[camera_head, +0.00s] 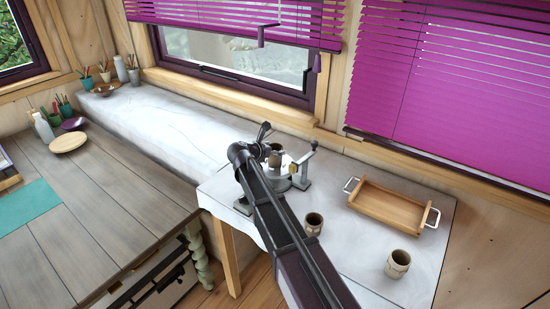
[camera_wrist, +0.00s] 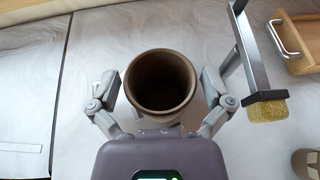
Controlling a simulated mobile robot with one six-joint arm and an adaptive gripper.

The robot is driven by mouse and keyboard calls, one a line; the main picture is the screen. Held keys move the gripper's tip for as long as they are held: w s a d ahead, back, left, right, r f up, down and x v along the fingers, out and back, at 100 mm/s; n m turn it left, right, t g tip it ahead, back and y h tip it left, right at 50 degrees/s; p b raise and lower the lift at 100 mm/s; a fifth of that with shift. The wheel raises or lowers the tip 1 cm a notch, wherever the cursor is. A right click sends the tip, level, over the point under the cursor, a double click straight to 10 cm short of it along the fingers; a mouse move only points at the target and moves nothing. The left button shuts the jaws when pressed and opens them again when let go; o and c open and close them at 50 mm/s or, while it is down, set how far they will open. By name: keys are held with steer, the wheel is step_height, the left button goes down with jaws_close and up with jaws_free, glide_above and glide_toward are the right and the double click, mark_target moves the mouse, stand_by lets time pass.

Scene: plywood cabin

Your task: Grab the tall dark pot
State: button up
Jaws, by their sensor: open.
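The tall dark pot (camera_wrist: 160,80) is brown, round and open at the top. In the wrist view I look down into its dark mouth. My gripper (camera_wrist: 159,90) is open, with one finger on each side of the pot's rim. I cannot tell whether either finger touches it. In the head view, a small brown part of the pot (camera_head: 275,160) shows just past the end of my arm, which hides most of my gripper.
Two small cups (camera_head: 313,224) (camera_head: 398,264) and a wooden tray (camera_head: 390,212) with metal handles are on the white table. The white bench (camera_head: 150,115) at left is largely clear.

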steer(key=c, duration=1.1)
steer(key=shift+r, duration=0.1)
steer(key=s+d+r+p, duration=0.1)
steer(key=s+r+p, duration=0.1)
steer(key=s, duration=0.6)
steer(key=s+d+r+p, duration=0.2)
steer(key=s+p, duration=0.1)
steer(key=s, duration=0.4)
steer(key=shift+s+r, duration=0.35)
steer(key=shift+r, duration=0.05)
